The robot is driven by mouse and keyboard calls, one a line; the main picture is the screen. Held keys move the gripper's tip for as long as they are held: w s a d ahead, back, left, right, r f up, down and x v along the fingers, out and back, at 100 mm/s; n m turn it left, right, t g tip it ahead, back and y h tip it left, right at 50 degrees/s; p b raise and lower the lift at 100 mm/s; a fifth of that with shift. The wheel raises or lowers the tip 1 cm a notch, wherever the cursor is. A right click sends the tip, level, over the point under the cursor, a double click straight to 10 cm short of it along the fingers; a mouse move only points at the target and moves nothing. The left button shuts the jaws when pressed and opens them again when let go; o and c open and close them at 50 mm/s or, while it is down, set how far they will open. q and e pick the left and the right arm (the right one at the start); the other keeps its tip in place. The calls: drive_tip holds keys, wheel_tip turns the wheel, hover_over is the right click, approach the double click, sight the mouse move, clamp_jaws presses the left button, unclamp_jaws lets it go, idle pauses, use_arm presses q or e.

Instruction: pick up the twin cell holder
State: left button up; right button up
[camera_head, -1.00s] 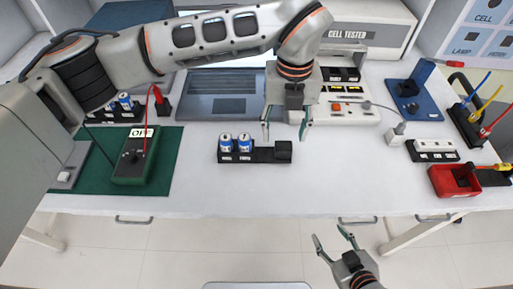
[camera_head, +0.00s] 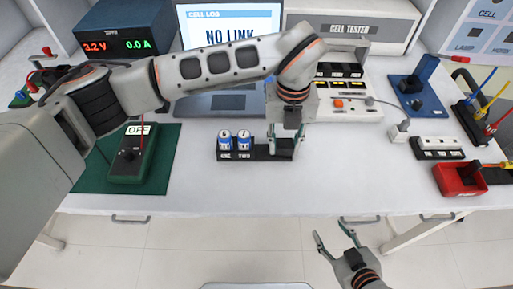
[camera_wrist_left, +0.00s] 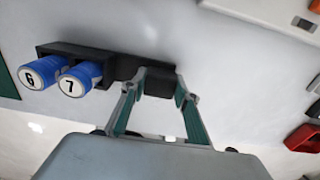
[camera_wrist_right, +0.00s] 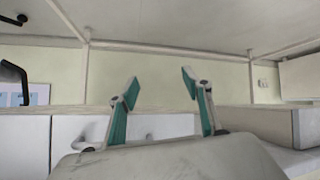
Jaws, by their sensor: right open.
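The twin cell holder (camera_head: 262,155) is a low black holder on the white table. Blue cells 6 (camera_head: 225,144) and 7 (camera_head: 244,144) stand upright in its left part, and a raised black block forms its right end. It also shows in the left wrist view (camera_wrist_left: 125,63), with the cells to the left. My left gripper (camera_head: 286,146) points down at the right end, its fingers (camera_wrist_left: 162,80) on either side of the block. I cannot tell whether they press on it. My right gripper (camera_head: 335,240) is open and empty in front of the table, away from the holder.
A green mat with a multimeter (camera_head: 131,163) lies to the left. A laptop (camera_head: 225,103) and a cell tester (camera_head: 345,103) stand behind. A red bin (camera_head: 459,179) and a white-topped block (camera_head: 436,148) are to the right. The table in front of the holder is clear.

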drive_tip(key=shift+s+f, duration=0.1)
drive_tip(key=shift+s, duration=0.05)
use_arm(q)
drive_tip(key=shift+r, duration=0.1)
use_arm(e)
drive_tip(key=shift+s+a, duration=0.1)
use_arm(q)
drive_tip(key=shift+r, duration=0.25)
wheel_tip(320, 180, up, 19)
drive_tip(key=p, duration=0.3)
drive_tip(key=shift+r, duration=0.2)
use_arm(e)
drive_tip(key=shift+r, duration=0.8)
use_arm(q)
drive_tip(key=shift+f+b, duration=1.05)
drive_tip(key=shift+f, duration=5.25)
drive_tip(key=shift+f+b, duration=0.55)
drive_tip(key=shift+f, duration=3.2)
use_arm(e)
drive_tip(key=shift+g, duration=0.3)
drive_tip(key=shift+s+a+f, duration=0.1)
drive_tip(key=shift+s+f, duration=0.25)
drive_tip(key=shift+f, duration=0.3)
drive_tip(key=shift+s+d+f, duration=0.1)
drive_tip(key=shift+s+f, duration=0.2)
drive_tip(key=shift+f, duration=0.35)
drive_tip(key=shift+s+a+f, duration=0.1)
drive_tip(key=shift+s+f, duration=0.25)
drive_tip(key=shift+f, duration=0.3)
